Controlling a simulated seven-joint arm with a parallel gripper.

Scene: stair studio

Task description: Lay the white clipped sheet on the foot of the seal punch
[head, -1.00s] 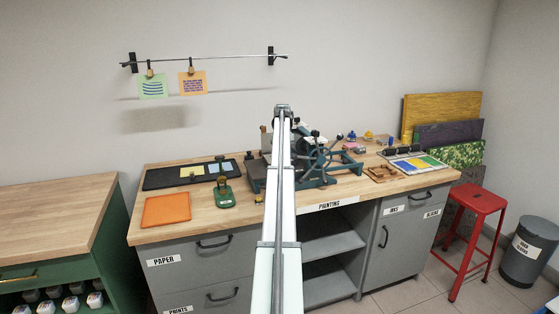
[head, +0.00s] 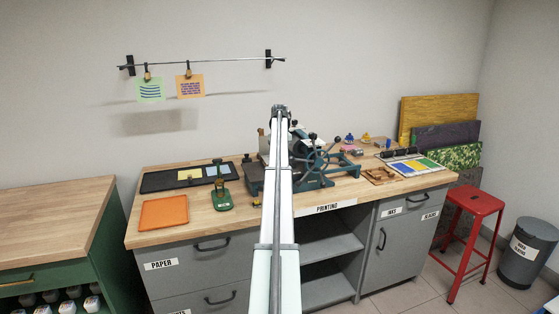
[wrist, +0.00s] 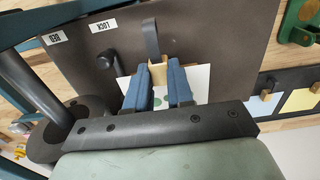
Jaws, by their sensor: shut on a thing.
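The white sheet (wrist: 199,82) shows in the wrist view, with green marks on it and a wooden clip (wrist: 158,72) at its edge. My gripper (wrist: 161,88) is shut on the clip, its blue fingers on either side. The sheet is over the dark press bed; I cannot tell whether it touches it. The fingers partly hide it. In the head view my arm hides the sheet and gripper. The green seal punch (head: 223,199) stands on the bench left of my arm. Part of the punch (wrist: 301,22) shows at the wrist view's upper right corner.
The printing press (head: 318,165) with its spoked wheel stands behind and right of my arm. The dark press bed (wrist: 95,60) fills much of the wrist view. A black tray (head: 160,182) with clipped sheets lies behind the punch. An orange tray (head: 164,213) lies left of it.

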